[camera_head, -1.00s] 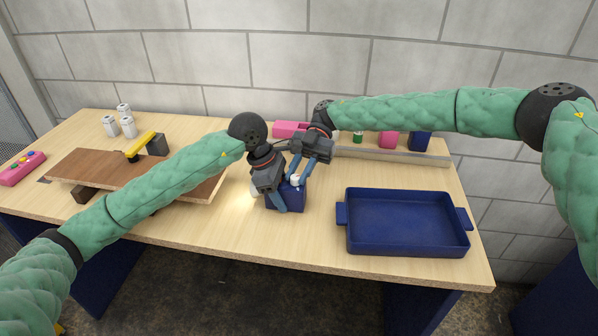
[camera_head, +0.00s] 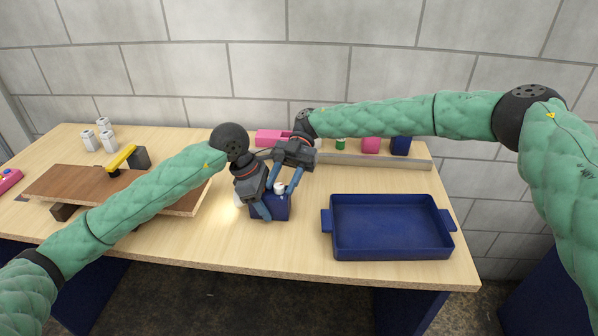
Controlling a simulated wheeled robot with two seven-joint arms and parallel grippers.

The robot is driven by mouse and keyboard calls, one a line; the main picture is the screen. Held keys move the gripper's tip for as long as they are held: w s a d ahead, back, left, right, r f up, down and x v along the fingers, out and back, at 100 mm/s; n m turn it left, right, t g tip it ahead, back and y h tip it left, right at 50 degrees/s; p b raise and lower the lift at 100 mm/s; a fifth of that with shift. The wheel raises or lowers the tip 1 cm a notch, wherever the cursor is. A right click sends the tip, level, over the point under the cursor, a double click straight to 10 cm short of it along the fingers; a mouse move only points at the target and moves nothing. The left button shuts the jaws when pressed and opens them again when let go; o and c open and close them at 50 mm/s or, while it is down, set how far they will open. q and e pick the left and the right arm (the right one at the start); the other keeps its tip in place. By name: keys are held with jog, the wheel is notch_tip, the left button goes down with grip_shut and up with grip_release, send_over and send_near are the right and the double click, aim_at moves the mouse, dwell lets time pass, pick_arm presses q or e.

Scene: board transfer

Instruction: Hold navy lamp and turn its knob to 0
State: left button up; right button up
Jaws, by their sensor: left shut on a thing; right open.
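The navy lamp (camera_head: 281,207) stands on the wooden table near its middle, and a warm glow shows on the table at its left. A small white knob (camera_head: 280,187) shows on the lamp's top. My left gripper (camera_head: 264,211) is shut on the lamp's navy body from the left. My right gripper (camera_head: 285,185) is open, with its fingers close around or beside the knob; whether they touch it I cannot tell. The grippers hide part of the lamp, and the knob's marking is too small to read.
A navy tray (camera_head: 445,244) lies right of the lamp. A brown board (camera_head: 80,184) with a yellow-handled tool (camera_head: 122,157) is at left, near white cans (camera_head: 108,140). The front table strip is clear.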

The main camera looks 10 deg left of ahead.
aim_at(282, 190)
jog(key=m+y, duration=0.1)
jog(key=m+t+y, duration=0.1)
jog(key=m+y, duration=0.1)
jog(key=m+t+y, duration=0.1)
jog(key=shift+s+d+r+y, duration=0.1)
jog(key=shift+d+r+y, duration=0.05)
jog(key=shift+d+y, duration=0.25)
jog(key=m+t+y, duration=0.2)
jog(key=m+t, duration=0.1)
jog(key=m+t+y, duration=0.1)
jog(key=m+t, duration=0.1)
jog(key=shift+s+d+y, duration=0.25)
jog(key=shift+s+y, duration=0.15)
jog(key=m+t, duration=0.1)
jog(key=m+t+y, duration=0.1)
jog(key=m+t, duration=0.3)
jog(key=shift+s+y, duration=0.3)
jog(key=shift+s, duration=0.05)
jog(key=shift+s+f+m+t, duration=0.1)
jog(key=shift+s+m+t, duration=0.05)
jog(key=shift+m+t, duration=0.35)
jog(key=shift+s+f+m+t, duration=0.1)
jog(key=shift+m+t, duration=0.2)
jog(key=shift+t, duration=0.3)
jog(key=shift+s+a, duration=0.1)
jog(key=shift+a, duration=0.05)
